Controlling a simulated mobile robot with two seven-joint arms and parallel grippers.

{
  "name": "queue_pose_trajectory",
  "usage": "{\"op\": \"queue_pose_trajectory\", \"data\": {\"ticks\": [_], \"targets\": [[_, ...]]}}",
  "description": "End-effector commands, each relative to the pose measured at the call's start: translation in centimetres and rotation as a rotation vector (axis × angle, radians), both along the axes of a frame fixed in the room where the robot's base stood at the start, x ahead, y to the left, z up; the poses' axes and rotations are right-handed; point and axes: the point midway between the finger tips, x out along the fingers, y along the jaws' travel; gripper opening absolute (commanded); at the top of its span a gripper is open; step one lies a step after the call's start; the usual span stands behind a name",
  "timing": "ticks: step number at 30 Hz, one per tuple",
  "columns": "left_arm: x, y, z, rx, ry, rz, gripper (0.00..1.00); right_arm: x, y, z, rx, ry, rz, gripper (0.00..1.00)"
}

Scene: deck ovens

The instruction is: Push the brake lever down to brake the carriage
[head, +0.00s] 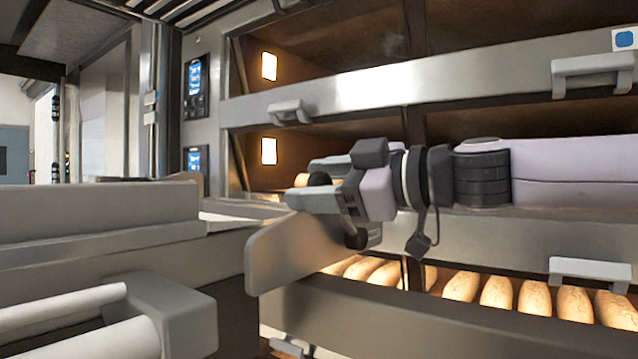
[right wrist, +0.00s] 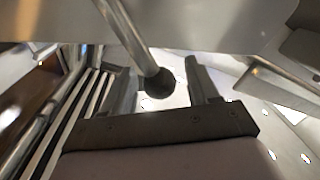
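The brake lever shows in the right wrist view as a metal rod ending in a black ball knob (right wrist: 158,83). I see no grip on the knob. The lever's lower end is hidden. A grey frame (head: 100,212), seemingly the carriage, fills the left of the head view. My left gripper is not in view.
Deck ovens with metal fronts (head: 380,90) and handles (head: 592,72) stand behind and right of my right arm. Several loaves (head: 500,293) lie in the lower deck. A grey plate (head: 290,250) juts out below the gripper. Thick rails (head: 80,335) occupy the lower left.

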Motion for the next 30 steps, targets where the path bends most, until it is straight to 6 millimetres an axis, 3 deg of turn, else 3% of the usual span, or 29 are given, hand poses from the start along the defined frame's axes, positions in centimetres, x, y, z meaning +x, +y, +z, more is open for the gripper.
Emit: {"op": "queue_pose_trajectory", "data": {"ticks": [5,18,30], "targets": [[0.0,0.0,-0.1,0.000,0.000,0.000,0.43,-0.2,-0.5,0.0,0.000,-0.002,-0.002,0.60],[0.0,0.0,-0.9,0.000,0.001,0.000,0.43,-3.4,-5.6,0.5,0.001,-0.002,-0.001,0.60],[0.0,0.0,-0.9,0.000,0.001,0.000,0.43,-3.7,-6.1,0.5,0.002,0.003,0.000,0.61]]}}
